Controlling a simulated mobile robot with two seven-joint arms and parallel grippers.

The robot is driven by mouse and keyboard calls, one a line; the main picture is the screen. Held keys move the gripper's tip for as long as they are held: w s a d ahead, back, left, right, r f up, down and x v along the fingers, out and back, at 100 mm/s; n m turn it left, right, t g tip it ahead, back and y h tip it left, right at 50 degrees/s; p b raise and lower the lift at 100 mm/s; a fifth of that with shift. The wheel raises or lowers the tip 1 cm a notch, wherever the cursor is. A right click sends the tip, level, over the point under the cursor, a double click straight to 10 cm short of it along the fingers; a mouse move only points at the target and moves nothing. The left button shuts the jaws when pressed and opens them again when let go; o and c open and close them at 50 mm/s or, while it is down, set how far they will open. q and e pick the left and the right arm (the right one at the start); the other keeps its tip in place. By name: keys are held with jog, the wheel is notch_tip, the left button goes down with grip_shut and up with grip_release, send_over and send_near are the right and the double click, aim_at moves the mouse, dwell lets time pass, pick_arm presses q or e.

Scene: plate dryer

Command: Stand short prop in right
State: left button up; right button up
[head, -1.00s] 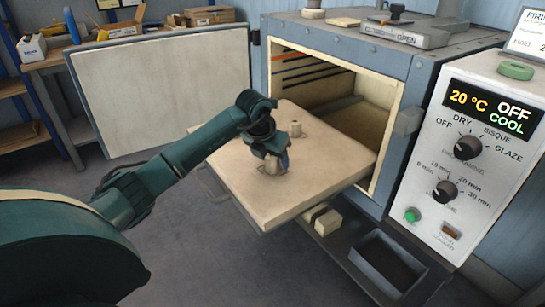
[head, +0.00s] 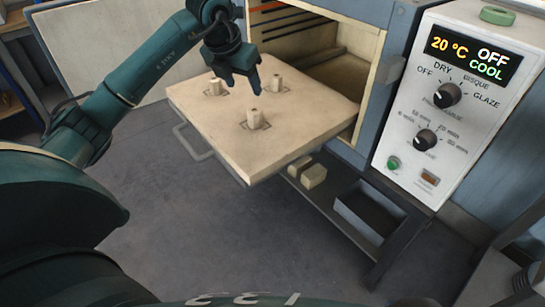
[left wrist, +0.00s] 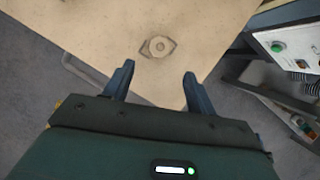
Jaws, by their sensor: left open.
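My left gripper (head: 242,87) is open and empty above the shelf, apart from the front prop. In the left wrist view one prop (left wrist: 158,46) shows from above inside its eye-shaped mark, beyond and between the open fingertips (left wrist: 158,72). My right gripper is out of view.
The kiln opening (head: 325,75) is behind the shelf. The control panel (head: 450,100) stands at right. Two pale blocks (head: 313,175) lie on the ledge below, beside a grey bin (head: 370,212). A wire handle (head: 190,143) sticks out at the shelf's left.

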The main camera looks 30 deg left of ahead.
pick_arm(q)
jog(key=s+d+f+m+g+h, duration=0.1)
jog(key=s+d+f+h, duration=0.15)
jog(key=d, duration=0.45)
jog(key=s+d+f+m+h, duration=0.1)
jog(key=d+f+h, duration=0.25)
jog(key=d, duration=0.35)
jog(key=s+d+f+m+g+h, duration=0.1)
jog(key=s+d+f+h, duration=0.1)
jog(key=d+h, duration=0.3)
jog(key=s+d+r+n+t+h, duration=0.55)
jog(key=d+n+h, duration=0.25)
jog(key=d+n, duration=0.2)
jog(key=s+a+f+n+t+y, duration=0.2)
jog(key=s+f+n+y, duration=0.3)
jog(key=f+n, duration=0.5)
jog(key=s+a+f+n+t+y, duration=0.1)
jog(key=s+a+f+n+y, duration=0.2)
jog(key=n, duration=1.3)
jog(key=s+f+y, duration=0.3)
jog(key=f+y, duration=0.3)
jog(key=f, duration=0.1)
jog(key=shift+a+f+n+t, duration=0.35)
jog(key=shift+a+n, duration=0.05)
